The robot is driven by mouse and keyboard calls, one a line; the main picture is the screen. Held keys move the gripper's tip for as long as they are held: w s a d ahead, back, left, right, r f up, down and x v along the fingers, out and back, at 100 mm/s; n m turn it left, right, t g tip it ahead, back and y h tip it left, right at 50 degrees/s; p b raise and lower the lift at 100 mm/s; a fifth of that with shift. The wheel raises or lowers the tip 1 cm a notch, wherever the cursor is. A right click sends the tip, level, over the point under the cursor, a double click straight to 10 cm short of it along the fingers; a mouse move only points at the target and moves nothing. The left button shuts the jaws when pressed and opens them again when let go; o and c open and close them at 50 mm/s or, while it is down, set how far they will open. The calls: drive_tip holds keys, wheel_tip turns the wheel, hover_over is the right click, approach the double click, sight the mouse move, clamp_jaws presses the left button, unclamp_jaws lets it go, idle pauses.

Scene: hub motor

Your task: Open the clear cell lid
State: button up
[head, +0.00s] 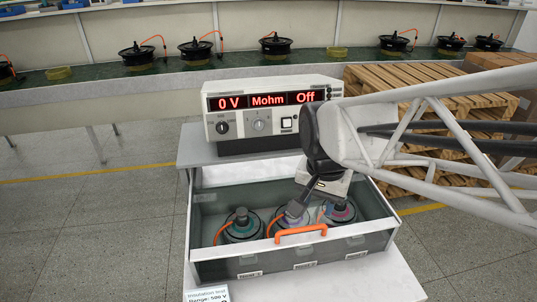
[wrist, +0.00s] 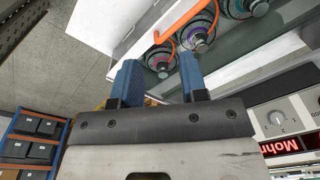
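The clear lid (head: 346,215) lies over the grey test cell (head: 220,268) in the head view and looks closed, though its see-through panel is hard to make out. Its orange handle (head: 301,232) is along the front edge. The handle also shows in the wrist view (wrist: 184,20), beyond my fingertips. Three hub motors with coloured tops sit inside the cell, such as the left one (head: 241,225). My gripper (head: 295,210) points down over the cell, just behind the handle in the picture. Its two blue fingers (wrist: 160,78) are apart with nothing held between them.
A tester (head: 272,107) reading "0 V Mohm Off" stands behind the cell. Wooden pallets (head: 420,100) are at the right. A conveyor (head: 170,80) with several motors runs along the back. A white ledge (head: 330,285) and a label card (head: 207,294) are in front.

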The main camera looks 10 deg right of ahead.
sight(302, 228)
drive_tip(key=w+f+m+g, duration=0.3)
drive_tip(key=w+f+m, duration=0.4)
drive_tip(key=m, duration=0.4)
drive_tip(key=shift+w+a+f, duration=0.15)
drive_tip(key=shift+w+f, duration=0.2)
drive_tip(key=shift+w, duration=0.25)
drive_tip(key=shift+f, duration=0.1)
drive_tip(key=shift+s+f, duration=0.25)
drive_tip(key=shift+f, duration=1)
drive_tip(key=shift+s+f, duration=0.25)
drive_tip(key=shift+f, duration=1)
drive_tip(key=shift+s+f, duration=0.25)
drive_tip(key=shift+f, duration=1)
clamp_jaws()
